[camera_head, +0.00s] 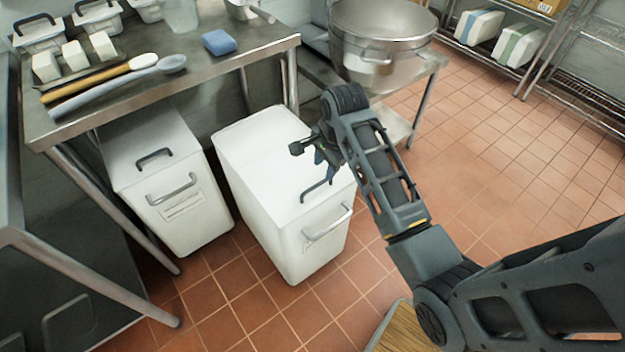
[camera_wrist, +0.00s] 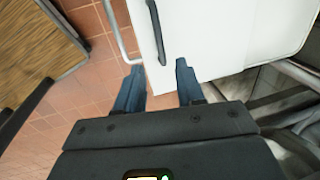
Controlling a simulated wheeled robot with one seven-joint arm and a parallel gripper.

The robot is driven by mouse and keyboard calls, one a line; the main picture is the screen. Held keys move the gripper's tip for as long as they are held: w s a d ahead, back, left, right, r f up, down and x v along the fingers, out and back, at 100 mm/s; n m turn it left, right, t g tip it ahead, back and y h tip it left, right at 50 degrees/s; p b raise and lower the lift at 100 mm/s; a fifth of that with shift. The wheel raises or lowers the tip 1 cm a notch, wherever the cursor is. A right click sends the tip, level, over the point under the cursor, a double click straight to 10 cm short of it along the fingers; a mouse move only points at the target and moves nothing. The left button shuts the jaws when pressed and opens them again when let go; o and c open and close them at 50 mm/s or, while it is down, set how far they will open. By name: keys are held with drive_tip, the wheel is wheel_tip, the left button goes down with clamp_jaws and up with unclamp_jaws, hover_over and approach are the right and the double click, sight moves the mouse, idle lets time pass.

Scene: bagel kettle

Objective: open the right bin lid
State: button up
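The right bin (camera_head: 265,150) is white and stands on the tiles, partly under the steel table. Its white lid lies flat and closed, with a dark lid handle (camera_head: 318,190) near its front edge. A grey handle (camera_head: 328,224) is on the front face. My gripper (camera_head: 325,172) is above the front part of the lid, beside the dark handle. In the wrist view, my gripper (camera_wrist: 160,80) is open and empty, two blue fingers apart. The dark lid handle (camera_wrist: 157,30) shows just beyond the fingertips, over the white lid (camera_wrist: 225,30). I cannot tell the height gap.
A matching left bin (camera_head: 165,180) stands beside it, lid closed. A large steel kettle (camera_head: 383,35) stands behind. Tiled floor on the right is clear.

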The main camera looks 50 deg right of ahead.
sight(320, 183)
drive_tip(key=shift+w+d+f+b, duration=0.15)
drive_tip(key=shift+w+f, duration=0.1)
drive_tip(key=shift+f, duration=1)
drive_tip(key=shift+w+f+b, duration=0.1)
drive_tip(key=shift+w+f, duration=0.1)
drive_tip(key=shift+f, duration=1.1)
drive_tip(key=shift+w+d+f+b, duration=0.15)
drive_tip(key=shift+w+f, duration=0.1)
drive_tip(key=shift+f, duration=1)
drive_tip(key=shift+a, duration=0.1)
drive_tip(key=shift+c, duration=0.5)
clamp_jaws()
